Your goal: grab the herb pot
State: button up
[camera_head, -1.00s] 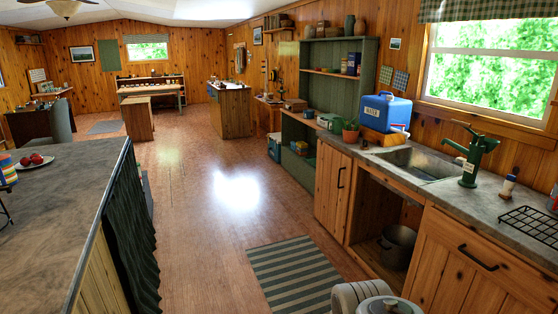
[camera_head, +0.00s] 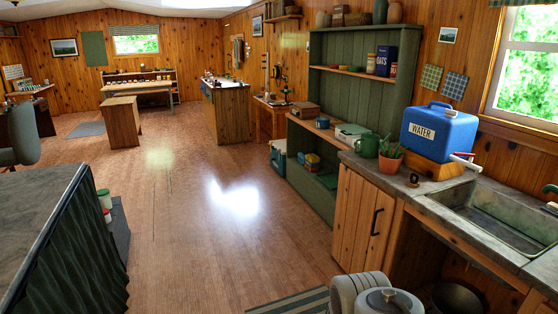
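The herb pot (camera_head: 390,162) is a small terracotta pot with a green plant. It stands upright on the left end of the sink counter (camera_head: 375,178), at the right of the head view. A green mug (camera_head: 367,146) is close on its left, and a blue water jug (camera_head: 439,131) stands to its right. My arm shows only as white and grey rounded links at the bottom middle. My gripper is not in the picture, so its state is hidden.
A small dark round item (camera_head: 412,180) lies in front of the jug, beside the sink (camera_head: 500,215). A green shelf unit (camera_head: 350,90) stands behind the counter. A dark-topped island (camera_head: 40,225) is at left. The wooden floor between is clear, with a striped rug (camera_head: 295,303) below.

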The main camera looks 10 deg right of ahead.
aim_at(389, 162)
jog(key=i, duration=3.85)
jog(key=z, duration=1.35)
